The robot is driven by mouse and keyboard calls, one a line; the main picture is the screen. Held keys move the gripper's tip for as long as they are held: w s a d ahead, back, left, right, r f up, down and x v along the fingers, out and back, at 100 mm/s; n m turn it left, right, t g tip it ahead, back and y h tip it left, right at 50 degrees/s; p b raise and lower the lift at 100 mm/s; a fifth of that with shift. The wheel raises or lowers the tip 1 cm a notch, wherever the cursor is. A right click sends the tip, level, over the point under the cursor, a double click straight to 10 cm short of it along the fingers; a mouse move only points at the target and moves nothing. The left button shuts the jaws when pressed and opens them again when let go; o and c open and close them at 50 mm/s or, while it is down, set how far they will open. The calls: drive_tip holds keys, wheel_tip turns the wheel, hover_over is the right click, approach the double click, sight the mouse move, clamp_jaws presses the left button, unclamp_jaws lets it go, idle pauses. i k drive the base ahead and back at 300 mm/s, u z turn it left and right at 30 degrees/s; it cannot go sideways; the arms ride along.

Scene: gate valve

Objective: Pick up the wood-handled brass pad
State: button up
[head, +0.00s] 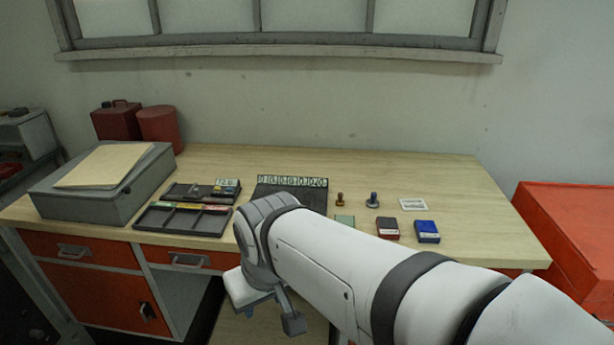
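A small stamp with a brown wood-like handle and a brassy base (340,200) stands upright on the bench top, right of the dark plate. It looks like the wood-handled brass pad, though it is small in this view. A second stamp (373,200), dark grey-blue, stands just right of it. My gripper (270,312) is low in front of the bench's front edge, left of the stamp and nearer to me, apart from it. One grey finger shows clearly; the other is hard to make out, so its opening is unclear.
A red-brown pad box (388,229), a blue box (427,231), a greenish pad (344,221) and a white card (414,204) lie near the stamps. Dark trays (183,219) and a grey case (105,182) stand left. The bench's back right (440,175) is clear.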

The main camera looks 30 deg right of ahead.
sight(340, 202)
drive_tip(key=z, duration=0.6)
drive_tip(key=i, duration=0.95)
drive_tip(key=z, duration=0.55)
drive_tip(key=k, duration=0.9)
drive_tip(key=z, duration=0.2)
drive_tip(key=i, duration=0.9)
drive_tip(key=u, duration=0.1)
